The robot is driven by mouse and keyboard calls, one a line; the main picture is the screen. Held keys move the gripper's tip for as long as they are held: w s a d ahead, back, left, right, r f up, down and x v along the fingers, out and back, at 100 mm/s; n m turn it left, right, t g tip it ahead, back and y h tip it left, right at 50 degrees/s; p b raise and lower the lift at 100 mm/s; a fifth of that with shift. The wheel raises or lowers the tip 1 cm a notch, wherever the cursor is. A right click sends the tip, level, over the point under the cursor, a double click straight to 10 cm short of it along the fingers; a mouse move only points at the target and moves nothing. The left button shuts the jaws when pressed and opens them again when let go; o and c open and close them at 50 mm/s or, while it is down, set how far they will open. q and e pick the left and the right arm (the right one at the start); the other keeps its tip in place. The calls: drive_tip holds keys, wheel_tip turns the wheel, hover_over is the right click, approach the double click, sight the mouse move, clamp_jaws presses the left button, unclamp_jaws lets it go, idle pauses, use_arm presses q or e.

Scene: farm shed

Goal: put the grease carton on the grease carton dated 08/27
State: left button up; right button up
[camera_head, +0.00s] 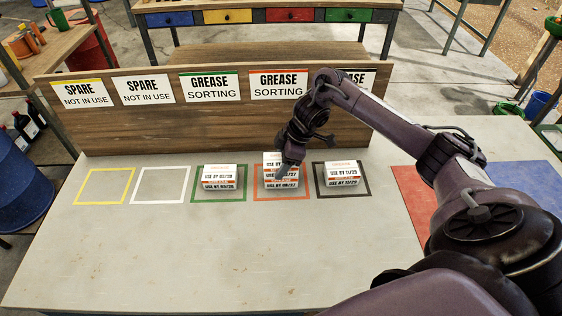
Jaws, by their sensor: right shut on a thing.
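A grease carton (270,158), white with an orange band, is at the top of the stack inside the orange square. Below it is a carton (289,184) whose small date print seems to read 08/27. My right gripper (282,172) comes down from above right and is shut on the upper carton. My left gripper is not in view.
White cartons stand in the green square (194,199) and the black square (324,196) on either side. The yellow square (78,199) and white square (136,200) are empty. A wooden board (140,125) with signs stands behind. Red (408,190) and blue (530,190) areas lie right.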

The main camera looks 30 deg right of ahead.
drive_tip(key=shift+f, duration=0.15)
drive_tip(key=o, duration=1)
drive_tip(key=shift+o, duration=0.2)
drive_tip(key=shift+r, duration=0.2)
drive_tip(key=shift+d+r, duration=0.15)
drive_tip(key=shift+r, duration=0.15)
drive_tip(key=p+v, duration=0.1)
drive_tip(key=v, duration=1)
drive_tip(key=shift+r, duration=0.15)
drive_tip(key=shift+s, duration=0.15)
